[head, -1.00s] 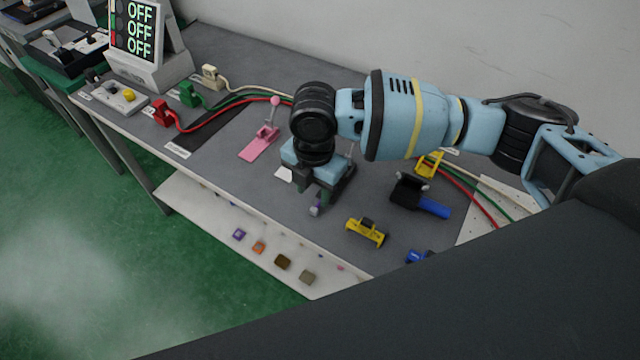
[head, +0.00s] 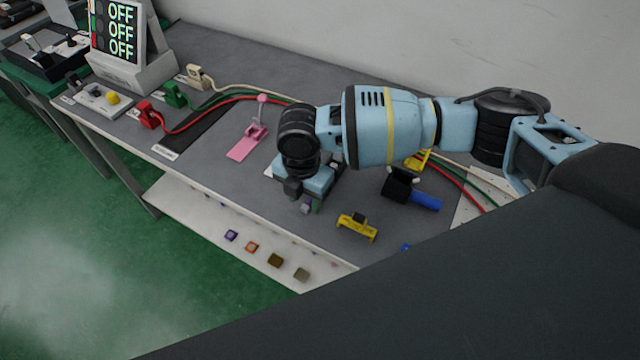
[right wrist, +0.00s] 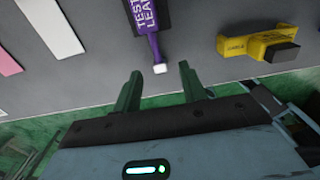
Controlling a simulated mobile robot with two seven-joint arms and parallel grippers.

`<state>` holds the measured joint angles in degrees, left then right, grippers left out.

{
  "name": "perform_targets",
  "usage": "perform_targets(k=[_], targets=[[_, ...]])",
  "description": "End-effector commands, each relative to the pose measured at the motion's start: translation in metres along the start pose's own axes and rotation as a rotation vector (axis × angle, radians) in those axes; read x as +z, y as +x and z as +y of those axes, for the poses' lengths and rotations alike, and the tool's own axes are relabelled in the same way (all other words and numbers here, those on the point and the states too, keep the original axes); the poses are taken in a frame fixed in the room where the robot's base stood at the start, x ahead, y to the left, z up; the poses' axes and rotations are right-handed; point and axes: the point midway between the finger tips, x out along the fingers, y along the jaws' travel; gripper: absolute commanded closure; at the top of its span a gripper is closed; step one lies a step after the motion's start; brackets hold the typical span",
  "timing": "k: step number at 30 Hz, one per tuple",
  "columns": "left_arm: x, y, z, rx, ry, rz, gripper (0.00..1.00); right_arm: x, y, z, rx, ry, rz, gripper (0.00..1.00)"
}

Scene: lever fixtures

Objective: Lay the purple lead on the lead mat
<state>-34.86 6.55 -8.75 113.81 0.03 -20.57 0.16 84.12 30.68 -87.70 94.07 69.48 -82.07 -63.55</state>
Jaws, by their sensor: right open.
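The purple lead (right wrist: 143,18) lies on the grey bench in the right wrist view, with "TEST LEAD" lettering on its dark-edged body and a pale tip pointing at my gripper. In the head view only a small greyish-purple end (head: 306,207) shows below my right gripper (head: 304,197). In the right wrist view the green fingers of that gripper (right wrist: 160,87) are apart, one each side of the pale tip's line, with nothing held. A flat black strip (head: 196,132) with a white label, seemingly the lead mat, lies left of the pink lever fixture; its label is unreadable. My left gripper is out of view.
The pink lever fixture (head: 247,142) stands between the strip and my arm. A yellow fixture (head: 357,227) and a black-and-blue one (head: 410,190) are to the right. Red (head: 150,115), green (head: 175,95) and cream (head: 197,76) connectors with cables stand at the left. The bench's front edge is close.

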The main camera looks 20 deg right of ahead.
Motion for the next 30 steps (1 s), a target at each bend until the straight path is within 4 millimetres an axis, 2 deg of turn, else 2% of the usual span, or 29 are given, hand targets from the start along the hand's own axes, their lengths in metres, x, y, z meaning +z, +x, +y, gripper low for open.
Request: perform_targets(k=[1,5,13,22,30], targets=[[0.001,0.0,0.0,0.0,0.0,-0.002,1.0,0.0,0.008,-0.001,-0.003,0.001,0.001,0.58],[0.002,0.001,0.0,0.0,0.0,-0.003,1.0,0.0,0.018,-0.001,-0.001,0.001,0.0,0.58],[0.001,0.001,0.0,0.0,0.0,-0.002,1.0,0.0,0.019,0.0,0.0,0.001,-0.001,0.59],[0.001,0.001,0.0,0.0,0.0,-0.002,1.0,0.0,0.019,0.0,0.0,0.001,-0.001,0.99],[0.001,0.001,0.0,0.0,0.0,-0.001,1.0,0.0,0.018,0.0,0.001,0.001,-0.001,1.0]])
